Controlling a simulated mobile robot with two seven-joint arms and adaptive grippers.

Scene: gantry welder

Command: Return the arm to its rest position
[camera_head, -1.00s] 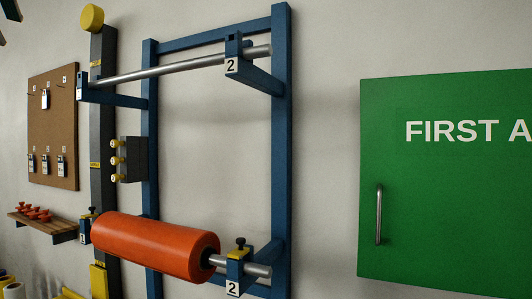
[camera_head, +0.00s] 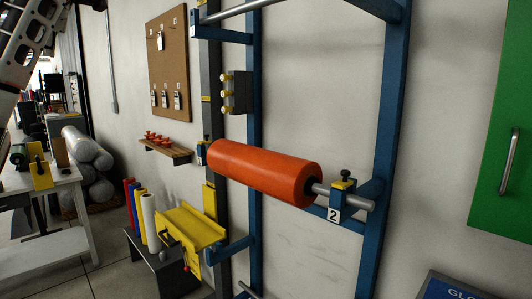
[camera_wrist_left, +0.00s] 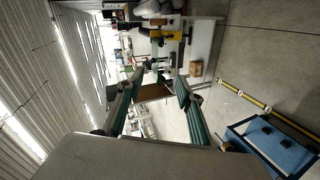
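My left arm (camera_head: 22,40) shows at the upper left edge of the head view, cut off by the frame. In the left wrist view my left gripper (camera_wrist_left: 160,80) has its two green-padded fingers spread apart. Nothing is held between them; only the distant room shows through the gap. In the head view it hangs in the air, away from the wall rack. My right gripper is in neither view.
A blue wall rack (camera_head: 395,100) holds an orange roll (camera_head: 262,170) on a bar. A yellow trough (camera_head: 192,228) and upright rolls stand below. A white workbench (camera_head: 60,215) is at left; a green cabinet (camera_head: 508,150) is at right. In the wrist view a blue cart (camera_wrist_left: 275,148) stands on the floor.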

